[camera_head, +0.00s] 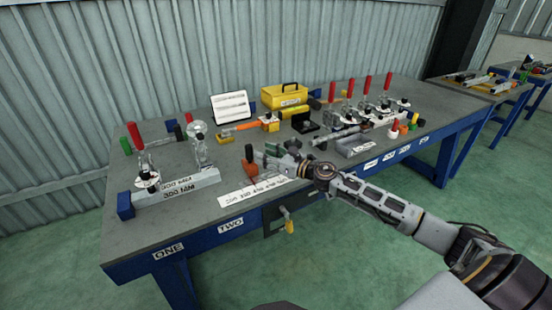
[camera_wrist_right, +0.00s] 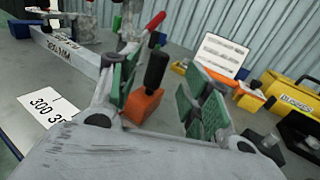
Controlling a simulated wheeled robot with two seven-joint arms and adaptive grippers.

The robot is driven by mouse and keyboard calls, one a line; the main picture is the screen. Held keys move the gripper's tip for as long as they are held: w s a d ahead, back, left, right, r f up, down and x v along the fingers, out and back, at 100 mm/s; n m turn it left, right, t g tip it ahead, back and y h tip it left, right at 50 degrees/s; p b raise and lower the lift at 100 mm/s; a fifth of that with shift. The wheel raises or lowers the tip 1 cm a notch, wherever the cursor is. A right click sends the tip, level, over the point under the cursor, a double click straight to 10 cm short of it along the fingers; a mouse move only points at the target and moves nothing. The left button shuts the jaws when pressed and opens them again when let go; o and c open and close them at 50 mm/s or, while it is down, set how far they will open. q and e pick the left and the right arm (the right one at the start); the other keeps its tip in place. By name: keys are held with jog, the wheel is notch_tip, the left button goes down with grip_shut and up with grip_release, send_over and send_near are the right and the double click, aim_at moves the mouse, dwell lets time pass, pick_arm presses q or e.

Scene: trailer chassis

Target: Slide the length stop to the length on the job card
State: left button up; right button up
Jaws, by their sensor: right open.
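The scale (camera_wrist_right: 47,108) reads 300 near the stop. A white card on a stand (camera_head: 230,106) is at the back; its text is too small to read. My left gripper is out of view.
A grey rail with red-handled clamps (camera_head: 178,187) lies left of the stop. An orange-handled tool (camera_head: 242,127), a yellow toolbox (camera_head: 284,95) and a grey block (camera_head: 356,146) stand behind and right. Bare bench top lies at the front left.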

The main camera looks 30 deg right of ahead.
jog(key=shift+v, duration=2)
